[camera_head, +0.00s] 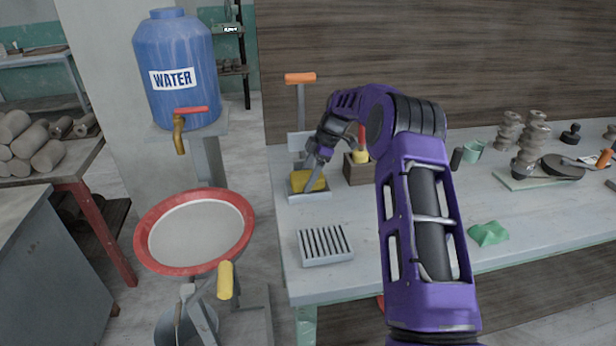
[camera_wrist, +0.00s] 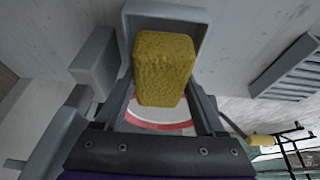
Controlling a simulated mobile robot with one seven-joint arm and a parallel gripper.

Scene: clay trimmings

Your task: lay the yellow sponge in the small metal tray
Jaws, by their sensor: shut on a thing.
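The yellow sponge (camera_head: 316,184) is between the fingers of my gripper (camera_head: 312,172), at the left end of the table. My gripper is shut on it. The small metal tray (camera_head: 322,196) is right under and around the sponge in the head view. In the wrist view the sponge (camera_wrist: 163,68) is held between the two dark fingers, and the tray's grey rim (camera_wrist: 166,12) shows behind its far end. I cannot tell whether the sponge touches the tray floor. A finger hides part of the sponge in the head view.
A slotted grey rack (camera_head: 325,246) lies on the table in front of the tray. A wooden block (camera_head: 357,172) with tools stands to the right. An orange-handled upright (camera_head: 300,78) rises behind. A red-rimmed basin (camera_head: 194,232) is left of the table. A green lump (camera_head: 488,233) lies farther right.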

